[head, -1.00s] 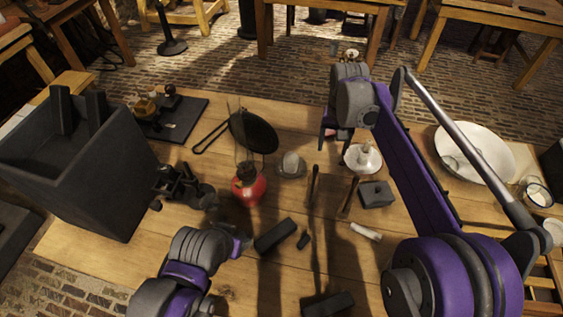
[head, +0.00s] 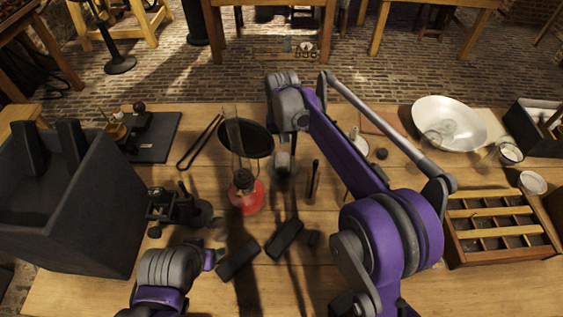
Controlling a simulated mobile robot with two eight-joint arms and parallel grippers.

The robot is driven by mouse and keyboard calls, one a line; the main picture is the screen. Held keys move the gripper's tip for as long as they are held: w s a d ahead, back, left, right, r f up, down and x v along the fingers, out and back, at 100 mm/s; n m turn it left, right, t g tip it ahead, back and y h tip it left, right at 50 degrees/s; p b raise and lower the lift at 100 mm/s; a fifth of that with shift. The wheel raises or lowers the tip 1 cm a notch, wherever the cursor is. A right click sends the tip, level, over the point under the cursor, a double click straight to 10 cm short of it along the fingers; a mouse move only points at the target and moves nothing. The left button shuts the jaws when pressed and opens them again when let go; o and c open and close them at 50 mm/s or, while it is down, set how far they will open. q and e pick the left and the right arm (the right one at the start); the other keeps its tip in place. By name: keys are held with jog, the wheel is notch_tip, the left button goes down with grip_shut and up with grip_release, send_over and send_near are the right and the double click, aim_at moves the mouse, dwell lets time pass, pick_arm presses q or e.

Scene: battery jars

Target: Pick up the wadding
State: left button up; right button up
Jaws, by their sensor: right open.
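The wadding appears to be the small pale lump (head: 284,163) on a small dish near the middle of the bench, right of the red lamp. It lies in shade, right beneath my right gripper, which partly hides it. My right gripper (head: 284,140) points down over it with its jaws open. The fingertips are dark and small, so I cannot tell how far above the lump they are or whether they touch it.
A red lamp (head: 246,195) with a tall glass chimney stands close by on the left, with a black pan (head: 247,138) behind. Dark blocks (head: 285,238) lie in front. A large dark box (head: 65,205) stands left; a divided wooden tray (head: 500,225) and white bowl (head: 449,124) are right.

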aim_at(282, 156)
jog(key=shift+d+f, duration=0.1)
jog(key=shift+f, duration=3)
grip_shut()
